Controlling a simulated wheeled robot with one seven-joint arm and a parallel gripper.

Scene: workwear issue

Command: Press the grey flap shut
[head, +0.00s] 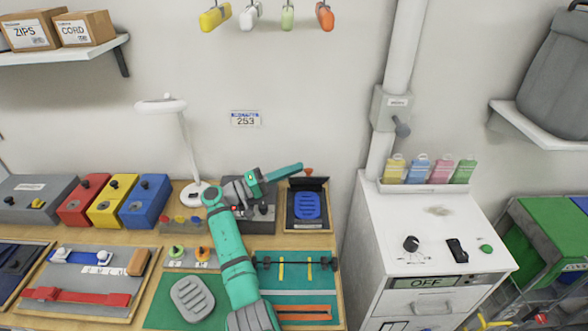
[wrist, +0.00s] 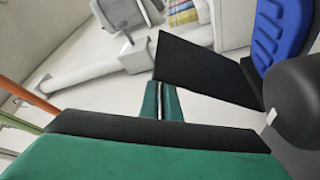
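A dark grey flap (head: 309,184) stands raised at the back of a small framed box (head: 306,226) that holds a blue ribbed pad (head: 307,206). In the wrist view the flap (wrist: 205,68) is a large dark panel just beyond the fingers, with the blue pad (wrist: 283,32) at the upper right. My gripper (head: 299,167) is at the upper left of the flap in the head view, its teal fingers pointing right. In the wrist view the fingers (wrist: 161,101) lie side by side with only a thin line between them, and nothing shows between them. I cannot tell whether they touch the flap.
A grey control box (head: 262,212) stands left of the framed box, beneath my gripper. A white lamp (head: 186,140) and coloured boxes (head: 104,203) stand further left. A white cabinet (head: 437,225) is on the right. The wall above the flap is clear.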

